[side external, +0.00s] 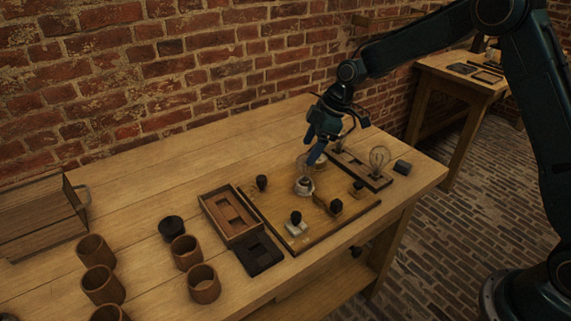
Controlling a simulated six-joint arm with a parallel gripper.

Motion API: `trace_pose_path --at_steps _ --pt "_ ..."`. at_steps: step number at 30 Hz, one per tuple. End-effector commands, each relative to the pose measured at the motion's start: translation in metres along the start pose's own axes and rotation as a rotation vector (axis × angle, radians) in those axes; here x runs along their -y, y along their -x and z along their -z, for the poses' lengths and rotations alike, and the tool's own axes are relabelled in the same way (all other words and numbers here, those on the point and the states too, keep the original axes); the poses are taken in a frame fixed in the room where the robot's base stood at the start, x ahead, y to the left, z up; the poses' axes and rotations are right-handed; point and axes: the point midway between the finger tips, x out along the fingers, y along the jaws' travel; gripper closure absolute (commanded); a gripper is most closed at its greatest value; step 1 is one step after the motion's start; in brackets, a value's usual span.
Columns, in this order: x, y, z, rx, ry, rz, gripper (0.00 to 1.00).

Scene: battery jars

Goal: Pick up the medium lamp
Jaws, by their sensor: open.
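My gripper (316,155) is open and points down over the back of the wooden circuit board. A glass lamp (304,168), faint and partly covered by a finger, shows just left of the fingertips, above a pale round socket (304,186). I cannot tell whether the fingers touch it. A larger clear lamp (379,157) stands upright in a dark wooden lamp holder (371,178) to the right. The holder's left end is partly hidden behind my gripper. Which lamp is the medium one is not clear from this view.
The board (341,207) carries several black-knobbed parts. An open wooden box (229,217) and a dark slotted block (259,255) lie to its left. Several brown jars (187,253) and a wooden crate (40,215) stand further left. A small dark block (402,167) sits near the right edge.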

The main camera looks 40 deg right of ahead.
Motion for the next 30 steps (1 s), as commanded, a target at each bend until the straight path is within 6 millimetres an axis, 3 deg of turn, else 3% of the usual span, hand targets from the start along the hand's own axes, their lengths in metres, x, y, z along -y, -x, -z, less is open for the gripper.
trace_pose_path --at_steps 8,21,30 --pt "0.001 -0.007 0.000 0.001 0.000 0.002 0.28" --pt "0.000 -0.050 0.001 0.001 0.001 0.000 0.28" --pt "0.000 -0.051 0.001 0.001 0.001 -0.001 0.28"
